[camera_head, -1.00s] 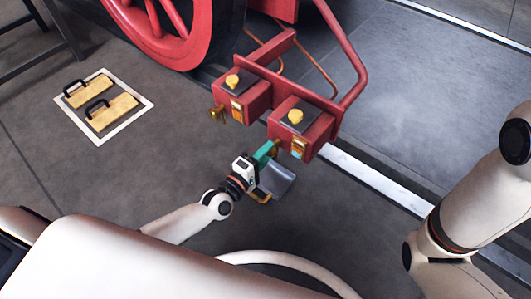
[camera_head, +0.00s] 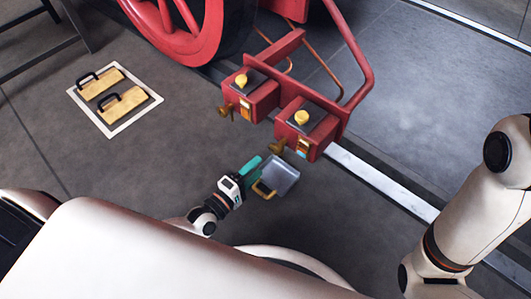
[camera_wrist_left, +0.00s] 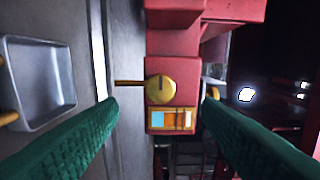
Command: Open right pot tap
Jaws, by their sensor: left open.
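The right pot is a red box (camera_head: 297,139) with a yellow knob on its dark top. Its brass tap (camera_head: 277,146) sticks out at its front left. In the left wrist view the tap (camera_wrist_left: 160,90) is a round brass knob with a thin lever pointing left. My left gripper (camera_head: 257,167) is open and empty, a little short of the tap and apart from it. In the wrist view its green fingers stand on both sides of the tap. My right gripper is out of view.
A grey metal tray (camera_head: 281,174) with a yellow handle lies below the right pot. It also shows in the left wrist view (camera_wrist_left: 40,82). The left pot (camera_head: 250,96) has its own brass tap (camera_head: 226,111). Two yellow blocks with black handles lie in a white square (camera_head: 148,105).

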